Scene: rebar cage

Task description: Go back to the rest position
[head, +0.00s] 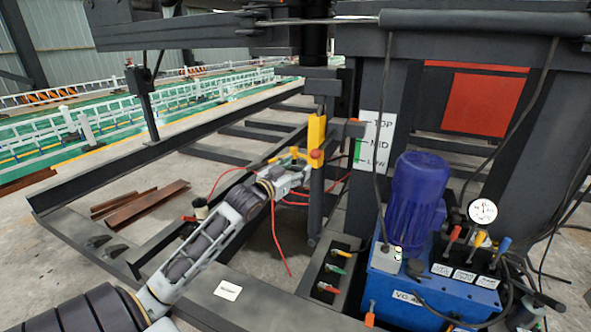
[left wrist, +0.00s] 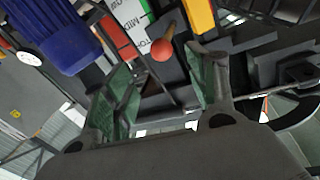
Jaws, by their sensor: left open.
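My left arm reaches in from the lower left of the head view. Its gripper (head: 292,174) is close to a yellow fitting (head: 317,130) on an upright post, beside a red ball knob (head: 316,155). In the left wrist view the gripper (left wrist: 160,62) is open, with green pads on its two fingers. The red ball knob (left wrist: 162,49) shows in the gap between the fingers, apart from both pads. Nothing is held. The yellow fitting (left wrist: 199,14) is above the knob there. My right gripper is in neither view.
A blue hydraulic unit (head: 432,290) with a motor (head: 415,200), gauge (head: 482,211) and levers stands at the right. A TOP/MID/LOW sign (head: 372,150) is behind the post. Thin red cables (head: 275,235) hang near my gripper. Dark steel beams (head: 130,170) frame the floor at left.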

